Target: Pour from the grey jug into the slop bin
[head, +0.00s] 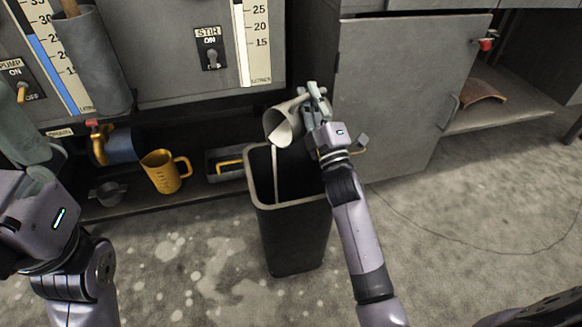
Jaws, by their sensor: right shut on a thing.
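The grey jug (284,124) is tipped over the slop bin, its open mouth facing down and to the left. My right gripper (318,103) is shut on the jug at its right side, above the bin's back rim. The slop bin (292,236) is a tall, dark, open-topped bin standing upright on the floor. A thin pale stream runs down from the jug's mouth into the bin.
A yellow measuring jug (164,172) and a small grey cup (108,192) stand on the low shelf left of the bin. A brass tap (99,143) is above them. A grey cabinet door (392,85) is behind my right arm. The floor at right is mostly clear, with a thin cable.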

